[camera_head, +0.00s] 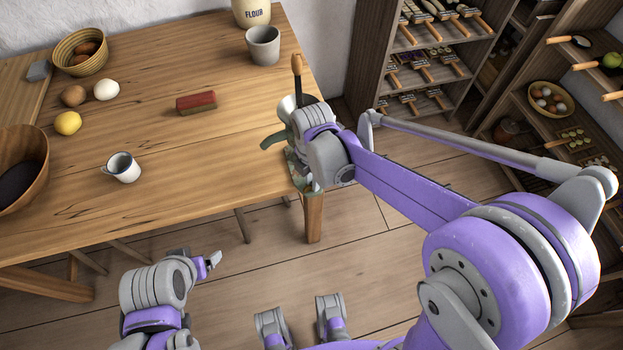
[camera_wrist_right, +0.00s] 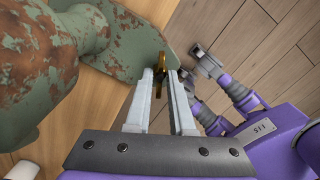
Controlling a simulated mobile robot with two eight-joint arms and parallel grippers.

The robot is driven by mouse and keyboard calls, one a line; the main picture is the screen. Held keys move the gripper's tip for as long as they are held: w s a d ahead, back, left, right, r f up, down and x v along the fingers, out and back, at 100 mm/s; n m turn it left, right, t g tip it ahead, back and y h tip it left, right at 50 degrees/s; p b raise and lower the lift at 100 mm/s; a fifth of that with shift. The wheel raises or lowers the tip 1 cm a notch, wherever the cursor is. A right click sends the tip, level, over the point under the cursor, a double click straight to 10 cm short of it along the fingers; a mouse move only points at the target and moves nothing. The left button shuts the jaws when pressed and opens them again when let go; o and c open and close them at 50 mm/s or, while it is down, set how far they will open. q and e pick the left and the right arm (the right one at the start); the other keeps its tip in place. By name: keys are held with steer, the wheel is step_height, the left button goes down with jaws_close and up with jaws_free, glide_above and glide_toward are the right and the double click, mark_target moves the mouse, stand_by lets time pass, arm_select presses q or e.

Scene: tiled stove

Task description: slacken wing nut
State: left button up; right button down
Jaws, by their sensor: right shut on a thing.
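A green, rust-flecked cast machine, a grinder by its look (camera_head: 272,139), sits at the right end of the wooden table. It fills the upper left of the right wrist view (camera_wrist_right: 60,60). A small brass wing nut (camera_wrist_right: 160,62) shows beside its flat green part, between the fingertips of my right gripper (camera_wrist_right: 162,76). The right gripper is shut on the wing nut; in the head view its wrist hides much of the machine and the nut. My left gripper (camera_head: 213,261) is low in front of the table, away from the machine; its jaws are too small to read.
The table (camera_head: 200,150) holds a red block (camera_head: 196,102), a white mug (camera_head: 123,167), a grey cup (camera_head: 263,45), a flour jar (camera_head: 251,12), a lemon (camera_head: 68,123) and bowls. A wooden-handled crank (camera_head: 297,66) rises by the machine. Shelves (camera_head: 430,60) stand behind right.

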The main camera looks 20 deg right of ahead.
steer(key=shift+d+n, duration=0.2)
steer(key=shift+n, duration=1.4)
steer(key=c, duration=1)
jaws_free()
steer(key=shift+w, duration=0.1)
steer(key=shift+r, duration=0.1)
step_height(320, 180, up, 11)
steer(key=shift+f+p, duration=0.1)
steer(key=shift+p, duration=0.4)
